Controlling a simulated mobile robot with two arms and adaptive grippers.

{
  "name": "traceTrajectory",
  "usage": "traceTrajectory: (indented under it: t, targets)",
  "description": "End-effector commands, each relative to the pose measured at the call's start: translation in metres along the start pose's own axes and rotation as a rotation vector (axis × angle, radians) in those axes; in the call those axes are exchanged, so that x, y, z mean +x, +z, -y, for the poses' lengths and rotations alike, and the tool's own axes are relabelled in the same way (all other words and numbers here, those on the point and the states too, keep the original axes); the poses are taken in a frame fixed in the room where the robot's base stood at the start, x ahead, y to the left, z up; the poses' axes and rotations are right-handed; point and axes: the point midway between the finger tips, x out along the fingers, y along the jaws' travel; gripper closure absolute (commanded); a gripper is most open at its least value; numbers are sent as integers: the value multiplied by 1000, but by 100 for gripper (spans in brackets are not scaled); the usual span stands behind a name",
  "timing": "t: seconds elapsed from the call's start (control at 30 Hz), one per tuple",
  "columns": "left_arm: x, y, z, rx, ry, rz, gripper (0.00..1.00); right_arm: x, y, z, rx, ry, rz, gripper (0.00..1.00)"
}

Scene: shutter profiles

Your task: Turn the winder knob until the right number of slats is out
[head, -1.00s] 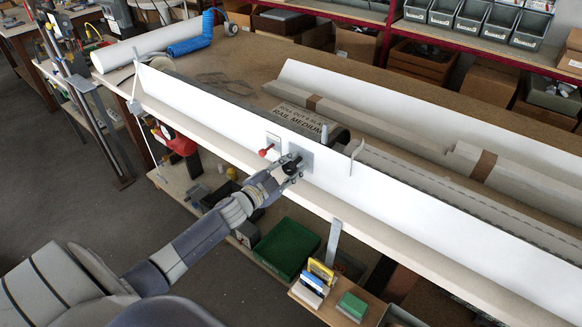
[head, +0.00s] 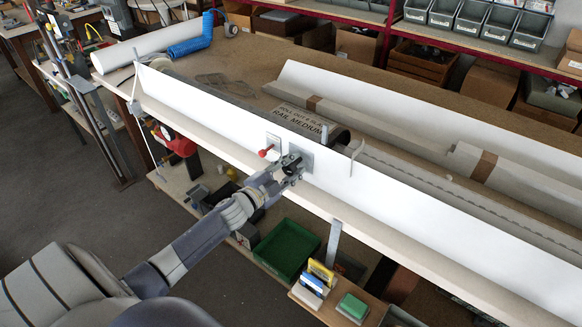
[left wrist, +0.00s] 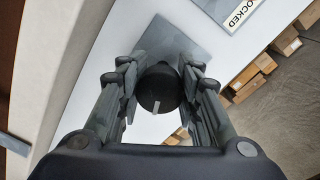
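The winder knob (left wrist: 158,88) is black and round with a white mark, on a grey square plate (head: 302,157) on the long white panel. My left gripper (head: 289,167) has its fingers on both sides of the knob and appears closed on it; in the left wrist view the fingertips (left wrist: 162,72) meet its sides. The mark points down in that view. A card (head: 300,122) behind the panel reads "ROLL OUT", an unclear number, then "RAIL MEDIUM". A grey slatted strip (head: 430,187) runs right behind the panel; I cannot count its slats. My right gripper is out of view.
A red-tipped lever (head: 263,153) sits left of the knob on a small white plate; the left wrist view shows a label (left wrist: 232,12) ending in "OCKED". A hook (head: 355,152) stands right of the knob. Below are a green tray (head: 287,250) and small boxes (head: 318,277).

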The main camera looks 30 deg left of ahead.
Motion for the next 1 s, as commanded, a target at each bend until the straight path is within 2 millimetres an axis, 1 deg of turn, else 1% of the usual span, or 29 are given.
traceTrajectory:
  t: [0.03,0.07,0.1,0.4,0.53,0.67,1.0]
  targets:
    - [-1,0,-3,-2,4,0,56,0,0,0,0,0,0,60]
    - [-1,0,-3,-2,4,0,49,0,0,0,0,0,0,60]
    - [0,0,-3,-2,4,0,46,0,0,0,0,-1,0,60]
    - [0,0,-1,-2,1,0,46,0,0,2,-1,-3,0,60]
    - [-5,1,-2,-2,2,1,46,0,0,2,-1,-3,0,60]
    - [-20,1,-2,-3,4,2,46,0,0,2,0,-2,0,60]
    - [-76,0,-2,-1,4,2,46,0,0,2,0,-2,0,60]
